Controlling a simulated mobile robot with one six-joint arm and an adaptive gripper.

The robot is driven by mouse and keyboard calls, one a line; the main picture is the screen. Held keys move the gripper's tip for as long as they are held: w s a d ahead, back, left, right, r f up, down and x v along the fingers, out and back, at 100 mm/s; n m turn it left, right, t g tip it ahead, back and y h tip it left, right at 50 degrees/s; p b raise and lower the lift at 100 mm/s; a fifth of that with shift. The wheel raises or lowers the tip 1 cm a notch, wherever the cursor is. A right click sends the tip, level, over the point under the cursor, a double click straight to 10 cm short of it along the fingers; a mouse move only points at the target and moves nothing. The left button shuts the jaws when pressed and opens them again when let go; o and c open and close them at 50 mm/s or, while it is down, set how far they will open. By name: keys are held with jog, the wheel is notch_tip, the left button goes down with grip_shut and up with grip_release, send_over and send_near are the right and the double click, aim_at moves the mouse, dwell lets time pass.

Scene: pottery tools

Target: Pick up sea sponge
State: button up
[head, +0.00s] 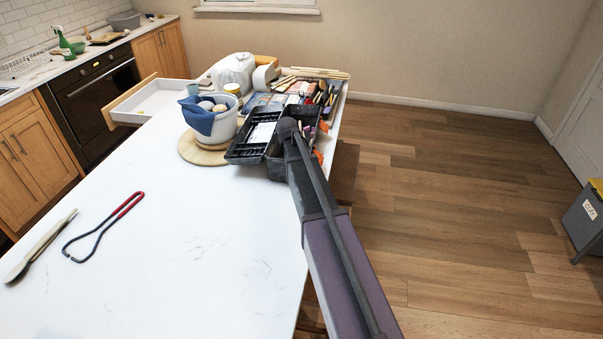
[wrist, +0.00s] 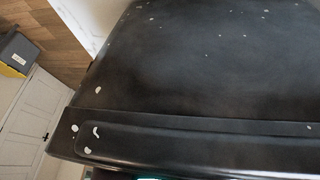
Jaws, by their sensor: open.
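I cannot make out a sea sponge for certain. Pale, rounded lumps (head: 207,104) sit in a light bucket (head: 221,128) with a blue cloth (head: 197,117) over its rim; they may be sponges, but are too small to tell. My arm reaches from the lower right to an open black toolbox (head: 247,150), right of the bucket. The arm's dark far end overlaps the toolbox, and my gripper's fingers show in neither view. A black, white-flecked surface (wrist: 200,60), probably part of the toolbox, fills most of the wrist view.
The bucket stands on a round wooden board (head: 190,150). The table's near middle is clear.

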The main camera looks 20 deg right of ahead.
jog(key=shift+d+f, duration=0.15)
jog(key=shift+f, duration=0.05)
dwell(0.5)
jog(key=c, duration=0.3)
